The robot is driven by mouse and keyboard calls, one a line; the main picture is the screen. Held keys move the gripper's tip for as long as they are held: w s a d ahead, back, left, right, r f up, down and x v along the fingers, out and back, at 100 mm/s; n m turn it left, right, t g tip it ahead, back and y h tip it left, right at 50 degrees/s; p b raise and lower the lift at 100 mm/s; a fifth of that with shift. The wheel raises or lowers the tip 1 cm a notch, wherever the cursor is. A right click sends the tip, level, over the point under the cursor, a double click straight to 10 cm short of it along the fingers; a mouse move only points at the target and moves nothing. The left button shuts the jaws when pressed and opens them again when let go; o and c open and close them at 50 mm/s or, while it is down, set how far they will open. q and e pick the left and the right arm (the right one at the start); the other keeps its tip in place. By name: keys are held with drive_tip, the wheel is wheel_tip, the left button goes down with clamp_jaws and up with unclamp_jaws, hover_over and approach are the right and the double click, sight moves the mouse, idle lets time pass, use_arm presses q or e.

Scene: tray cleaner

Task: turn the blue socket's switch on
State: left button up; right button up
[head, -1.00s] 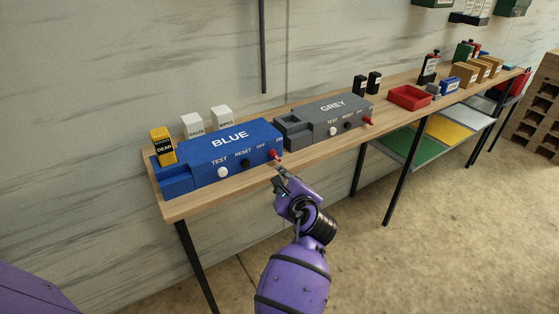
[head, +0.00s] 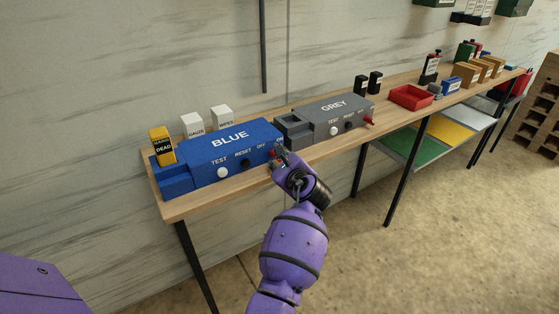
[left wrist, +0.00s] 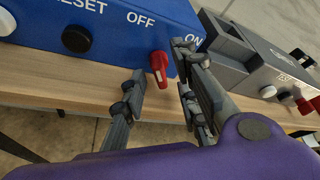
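The blue socket box (head: 229,150) sits on the near left part of the wooden bench. Its front carries TEST, RESET, OFF and ON labels. Its red switch lever (left wrist: 159,67) shows in the left wrist view, between the OFF and ON labels; I cannot tell firmly which way it is set. My left gripper (head: 277,153) is at the right end of the blue box's front. In the left wrist view, its open fingers (left wrist: 160,66) stand on either side of the lever, with gaps. In the head view the gripper mostly hides the lever. My right gripper is not in view.
The grey socket box (head: 330,112), with its own red switch (head: 368,121), stands right of the blue one. A yellow DEAD block (head: 162,146) is at the blue box's left end. White GAUZE (head: 193,125) and WIPES (head: 222,118) boxes stand behind. A red tray (head: 411,98) lies farther right.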

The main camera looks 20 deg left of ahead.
use_arm(q)
clamp_jaws()
